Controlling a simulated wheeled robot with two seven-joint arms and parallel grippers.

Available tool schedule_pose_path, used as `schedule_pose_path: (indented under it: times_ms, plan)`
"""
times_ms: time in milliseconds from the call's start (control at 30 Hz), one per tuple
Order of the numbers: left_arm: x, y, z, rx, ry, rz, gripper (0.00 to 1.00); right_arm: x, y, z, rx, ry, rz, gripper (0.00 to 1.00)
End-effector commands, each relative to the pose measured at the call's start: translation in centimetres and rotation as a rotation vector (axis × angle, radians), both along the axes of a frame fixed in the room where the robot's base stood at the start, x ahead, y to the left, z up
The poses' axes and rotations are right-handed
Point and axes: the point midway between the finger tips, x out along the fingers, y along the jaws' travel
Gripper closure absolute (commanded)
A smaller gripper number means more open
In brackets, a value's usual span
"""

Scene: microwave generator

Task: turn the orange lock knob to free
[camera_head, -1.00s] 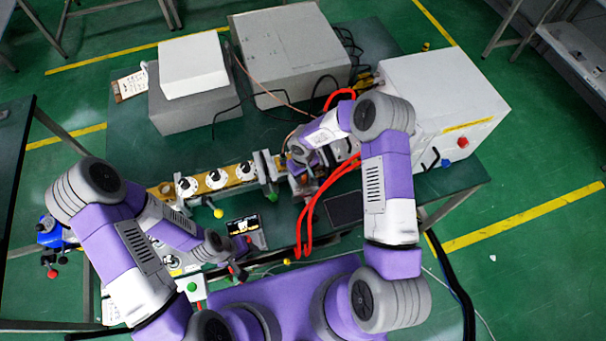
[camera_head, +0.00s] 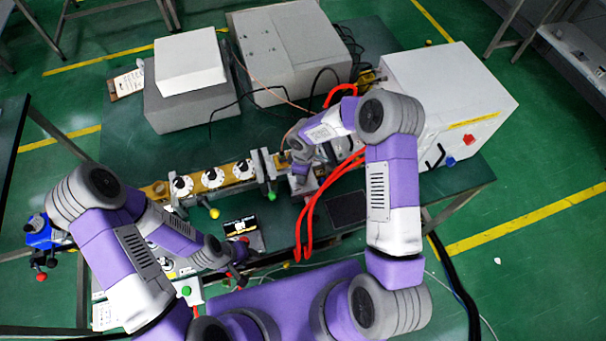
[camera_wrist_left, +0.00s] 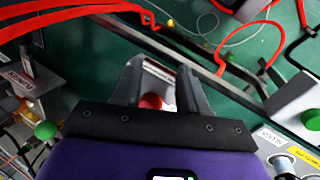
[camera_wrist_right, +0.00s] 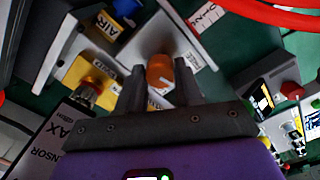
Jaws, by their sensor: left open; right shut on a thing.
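The orange lock knob (camera_wrist_right: 159,72) is a rounded cylinder in the right wrist view. It stands between the fingertips of my right gripper (camera_wrist_right: 160,80), which is shut on it. In the head view my right gripper (camera_head: 300,178) is over the fixtures at the table's front middle, and the knob cannot be made out there. My left gripper (camera_wrist_left: 158,78) is open. A red round knob (camera_wrist_left: 151,101) shows between its fingers in the left wrist view; I cannot tell whether they touch. In the head view my left gripper (camera_head: 238,262) is low at the table's front edge.
A yellow block (camera_wrist_right: 92,80) and metal plates crowd the orange knob. Red hoses (camera_head: 312,215) loop close to my right wrist. A brass rail with white dials (camera_head: 213,178) lies to the left. A large white box (camera_head: 440,95) stands to the right.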

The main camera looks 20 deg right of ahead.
Motion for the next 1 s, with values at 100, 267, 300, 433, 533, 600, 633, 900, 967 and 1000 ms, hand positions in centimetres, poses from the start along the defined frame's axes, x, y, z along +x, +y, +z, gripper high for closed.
schedule_pose_path:
  times_ms: [100,267,300,433,533,600,633,900,967,1000]
  plan:
    - [0.00,0.00,-0.41,0.000,0.000,0.000,0.57,0.05,-0.04,-0.05,0.000,-0.001,0.093,0.96]
    - [0.00,-0.01,-0.65,0.000,0.000,0.000,0.57,0.08,-0.05,-0.02,0.000,-0.001,0.196,0.96]
    - [0.00,-0.01,-0.70,0.000,0.000,0.000,0.57,0.07,-0.05,-0.01,0.000,-0.001,0.216,0.96]
    - [0.01,0.00,-0.81,0.000,0.000,0.000,0.57,0.10,-0.07,0.02,0.000,-0.001,0.270,0.96]
    - [0.00,0.00,-0.86,0.000,0.000,0.000,0.57,0.10,-0.08,0.03,0.000,-0.001,0.297,0.96]
    - [0.00,0.00,-0.89,0.000,0.000,0.000,0.57,0.12,-0.08,0.04,-0.001,0.000,0.311,0.96]
    - [0.00,0.00,-0.89,0.000,0.000,0.000,0.57,0.11,-0.09,0.05,-0.001,0.000,0.315,0.96]
    - [0.00,0.00,-0.90,0.000,0.000,0.000,0.57,0.12,-0.09,0.07,-0.001,0.000,0.328,0.95]
    - [0.00,0.00,-0.90,0.000,0.000,0.000,0.57,0.13,-0.08,0.07,-0.001,0.000,0.328,0.95]
    - [0.00,0.00,-0.90,0.000,0.000,0.000,0.57,0.13,-0.08,0.07,-0.001,0.000,0.328,0.96]
